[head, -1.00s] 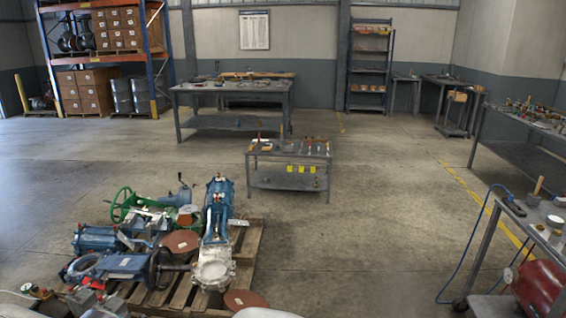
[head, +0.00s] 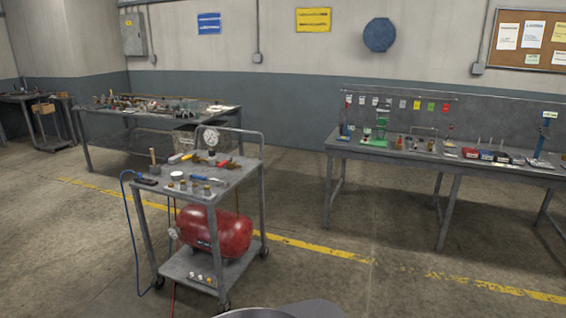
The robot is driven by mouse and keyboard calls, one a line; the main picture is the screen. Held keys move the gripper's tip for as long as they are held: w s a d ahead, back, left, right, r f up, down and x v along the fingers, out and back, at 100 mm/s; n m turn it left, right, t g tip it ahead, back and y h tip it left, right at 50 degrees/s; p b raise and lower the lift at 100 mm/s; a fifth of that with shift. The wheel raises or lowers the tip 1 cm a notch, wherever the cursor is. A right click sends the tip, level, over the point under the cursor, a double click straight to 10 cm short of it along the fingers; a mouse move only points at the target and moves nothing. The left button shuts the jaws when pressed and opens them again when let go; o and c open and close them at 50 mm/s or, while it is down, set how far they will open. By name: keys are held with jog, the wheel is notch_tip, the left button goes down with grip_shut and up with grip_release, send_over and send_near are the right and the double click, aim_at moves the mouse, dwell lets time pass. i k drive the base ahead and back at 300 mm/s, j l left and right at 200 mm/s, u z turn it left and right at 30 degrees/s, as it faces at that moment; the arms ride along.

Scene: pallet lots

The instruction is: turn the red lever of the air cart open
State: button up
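The air cart (head: 236,177) stands left of centre in the head view, a grey wheeled cart with a push handle. A red air tank (head: 216,232) lies on its lower shelf. A round white gauge (head: 211,137) stands at the back of the top shelf. A small red part (head: 227,164) shows on the top near the gauge; I cannot tell whether it is the lever or how it is set. A blue hose (head: 131,230) hangs down the left side to the floor. My gripper is not in view.
A grey workbench (head: 460,167) with tools and tags stands at the right wall. Another loaded table (head: 110,124) stands behind the cart. A yellow floor line (head: 320,248) runs past the cart. The floor in front and to the right is clear.

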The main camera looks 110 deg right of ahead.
aim_at(222, 164)
jog(key=z, duration=3.25)
